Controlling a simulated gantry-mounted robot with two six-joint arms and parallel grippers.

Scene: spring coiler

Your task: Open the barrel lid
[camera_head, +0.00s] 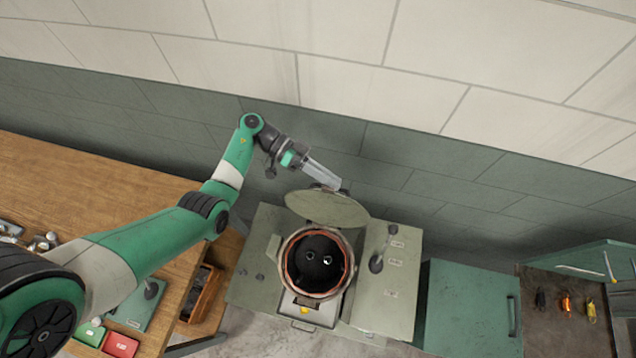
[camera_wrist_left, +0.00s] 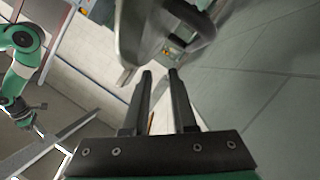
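The barrel (camera_head: 286,262) sits in the pale green machine, its round mouth showing a copper-coloured rim and a dark inside. Its round lid (camera_head: 325,208) is raised and tilted up at the far side of the mouth. My left gripper (camera_head: 336,184) is just behind the lid's upper edge; contact cannot be told. In the left wrist view its two fingers (camera_wrist_left: 160,75) are apart with nothing between them, and a blurred grey curved part (camera_wrist_left: 135,35) is close beyond them. My right gripper (camera_wrist_left: 28,118) appears small at the left of that view, too small to read.
A wooden bench (camera_head: 90,180) is on the left, with red and green boxes (camera_head: 120,345) near its front. A green cabinet (camera_head: 468,305) stands right of the machine. Lever knobs (camera_head: 377,264) stick up on the machine's right panel. The tiled wall is close behind my left gripper.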

